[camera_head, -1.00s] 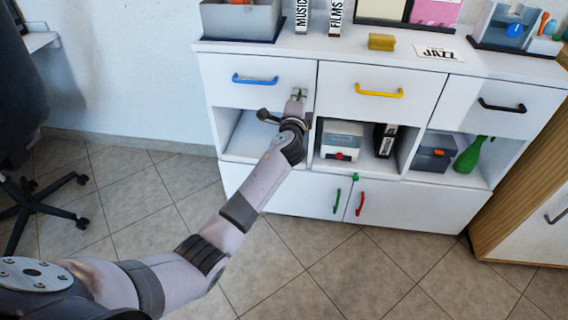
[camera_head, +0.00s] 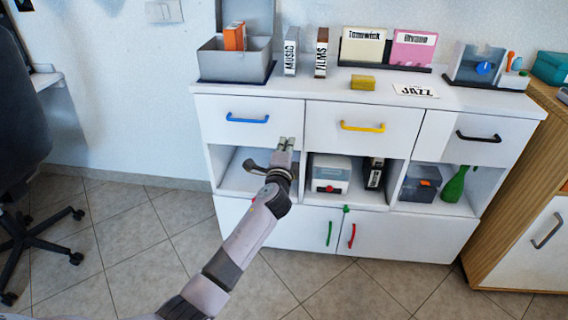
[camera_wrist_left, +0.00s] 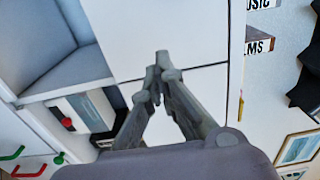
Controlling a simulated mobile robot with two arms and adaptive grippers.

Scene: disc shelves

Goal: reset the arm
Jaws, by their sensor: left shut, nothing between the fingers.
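My left arm reaches up from the bottom of the head view toward a white cabinet (camera_head: 270,112). My left gripper (camera_head: 284,144) is in front of the cabinet, just below and right of the blue drawer handle (camera_head: 247,119). In the left wrist view the gripper (camera_wrist_left: 160,75) has its fingertips together with nothing between them, and drawer fronts lie behind it. I cannot tell whether the fingertips touch the cabinet. My right gripper is not in view.
The cabinet has open compartments holding a white box (camera_head: 331,173) and a green bottle (camera_head: 454,184). A grey open box (camera_head: 237,62) and a yellow block (camera_head: 362,82) stand on top. An office chair (camera_head: 22,130) is at left, a wooden cabinet (camera_head: 520,190) at right. Tiled floor between is clear.

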